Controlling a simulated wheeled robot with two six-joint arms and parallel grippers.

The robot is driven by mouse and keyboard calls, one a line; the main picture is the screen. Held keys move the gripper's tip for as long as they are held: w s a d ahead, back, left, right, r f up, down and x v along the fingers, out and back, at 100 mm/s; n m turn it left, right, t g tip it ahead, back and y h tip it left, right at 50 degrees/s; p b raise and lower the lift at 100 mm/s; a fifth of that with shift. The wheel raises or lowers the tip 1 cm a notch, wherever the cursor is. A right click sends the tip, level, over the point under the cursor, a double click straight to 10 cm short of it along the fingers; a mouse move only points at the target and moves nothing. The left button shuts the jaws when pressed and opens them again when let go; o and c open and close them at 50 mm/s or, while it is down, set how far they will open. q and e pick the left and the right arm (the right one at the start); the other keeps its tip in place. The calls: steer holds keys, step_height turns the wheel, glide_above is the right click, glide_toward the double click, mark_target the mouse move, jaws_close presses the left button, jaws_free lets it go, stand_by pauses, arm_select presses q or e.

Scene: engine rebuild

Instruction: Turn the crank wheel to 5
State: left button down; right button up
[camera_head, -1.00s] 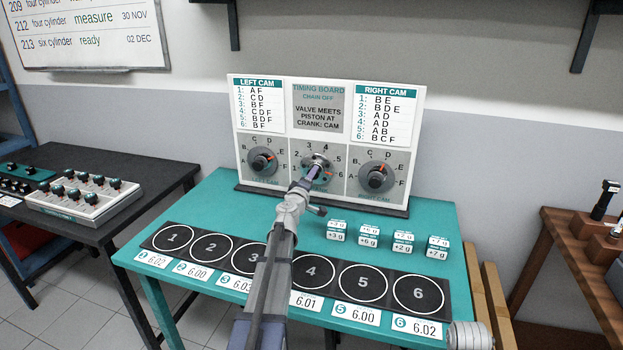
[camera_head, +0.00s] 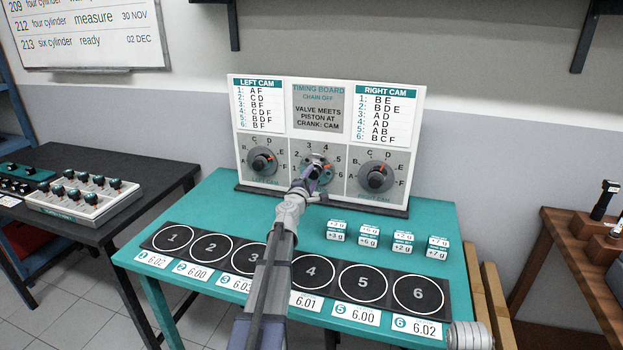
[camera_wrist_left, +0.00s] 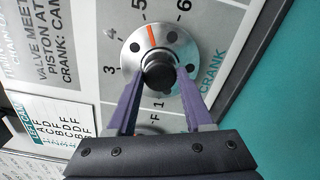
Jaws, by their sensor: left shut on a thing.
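The crank wheel (camera_head: 324,174) is a grey round dial in the lower middle of the white timing board (camera_head: 222,120). In the left wrist view the crank wheel (camera_wrist_left: 133,52) shows a ring of dark holes, a black centre knob (camera_wrist_left: 158,72) and an orange mark. The orange mark points toward the number 5. My left gripper (camera_head: 313,177) reaches the wheel from the front. In the wrist view the purple fingers of my left gripper (camera_wrist_left: 158,84) are shut on the knob, one on each side. My right gripper is not in view.
The left cam dial (camera_head: 262,162) and right cam dial (camera_head: 376,177) flank the wheel closely. Several small weight blocks (camera_head: 369,236) stand on the teal table (camera_head: 215,205), behind a black mat (camera_head: 337,282) with numbered circles.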

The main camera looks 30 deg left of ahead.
arm_select(q)
steer(key=shift+n, duration=0.3)
steer(key=shift+c, duration=1.4)
jaws_free()
steer(key=shift+s, duration=0.1)
steer(key=v, duration=0.7)
steer(key=shift+s, duration=0.35)
steer(key=shift+r, duration=0.1)
